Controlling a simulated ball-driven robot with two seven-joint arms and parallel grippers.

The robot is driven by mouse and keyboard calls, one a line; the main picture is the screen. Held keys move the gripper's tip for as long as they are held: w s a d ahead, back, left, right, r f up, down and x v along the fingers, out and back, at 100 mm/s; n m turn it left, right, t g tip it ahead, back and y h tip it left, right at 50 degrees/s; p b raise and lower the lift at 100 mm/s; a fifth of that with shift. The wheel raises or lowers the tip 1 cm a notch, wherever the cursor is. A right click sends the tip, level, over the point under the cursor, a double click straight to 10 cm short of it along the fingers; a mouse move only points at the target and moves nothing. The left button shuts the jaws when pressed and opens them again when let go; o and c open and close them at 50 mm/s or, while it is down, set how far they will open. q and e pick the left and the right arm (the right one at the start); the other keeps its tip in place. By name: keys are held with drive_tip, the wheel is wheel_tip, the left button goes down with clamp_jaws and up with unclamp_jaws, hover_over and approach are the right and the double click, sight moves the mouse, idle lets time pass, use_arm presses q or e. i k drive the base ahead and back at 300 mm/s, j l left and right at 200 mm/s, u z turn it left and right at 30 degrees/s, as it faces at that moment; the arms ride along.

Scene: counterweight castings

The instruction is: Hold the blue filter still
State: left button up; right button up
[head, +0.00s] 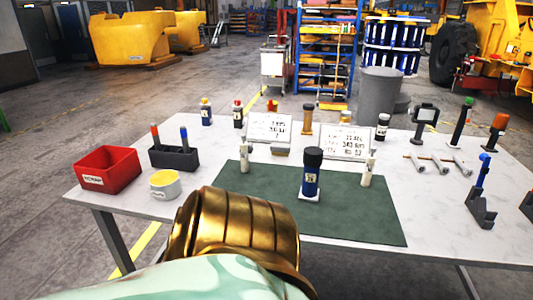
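A dark blue filter (311,182) with a black top and a small pale label stands upright on a small white base on the green mat (260,207). Nothing of mine touches it in this view. A pale green and bronze part of my arm fills the bottom middle of the head view and covers the near left part of the mat. No fingers of either gripper show.
A red bin (107,169), a black holder (174,158) and a yellow-white tub (165,184) stand at the left of the white table (465,234). Two small white bottles (245,159) (368,171) flank the filter. Stands and metal rods (437,162) occupy the right.

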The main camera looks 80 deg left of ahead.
sight(309, 191)
drive_tip(key=u, duration=2.25)
